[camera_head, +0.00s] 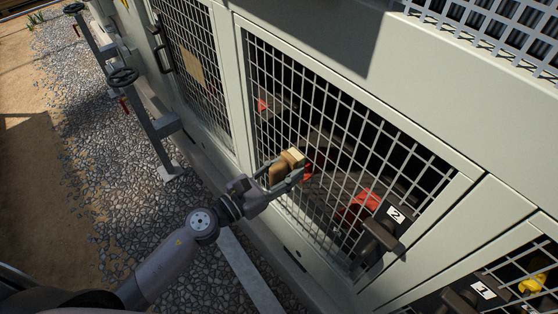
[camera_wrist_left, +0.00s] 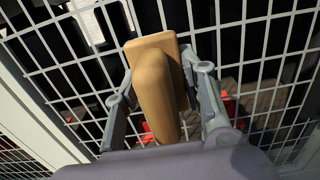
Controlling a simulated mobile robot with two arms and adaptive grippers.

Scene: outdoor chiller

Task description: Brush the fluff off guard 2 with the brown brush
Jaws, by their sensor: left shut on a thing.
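My left gripper (camera_head: 282,176) is shut on the brown brush (camera_head: 290,160) in front of the mesh of guard 2 (camera_head: 340,130). In the left wrist view the brush (camera_wrist_left: 153,85) sits between the two fingers (camera_wrist_left: 160,95), its tan wooden back facing the camera. Its far side is close to the mesh, but I cannot tell whether it touches. Guard 2 is a light grey wire grid with a "2" label (camera_head: 396,215) at its lower right. I cannot make out fluff on the mesh. My right gripper is not in view.
A panel labelled "1" (camera_head: 484,290) with a yellow part (camera_head: 532,284) is at the lower right. Another mesh panel (camera_head: 190,60) is at the upper left. Pipework with handwheels (camera_head: 123,76) stands left. Gravel (camera_head: 130,180) lies along the base.

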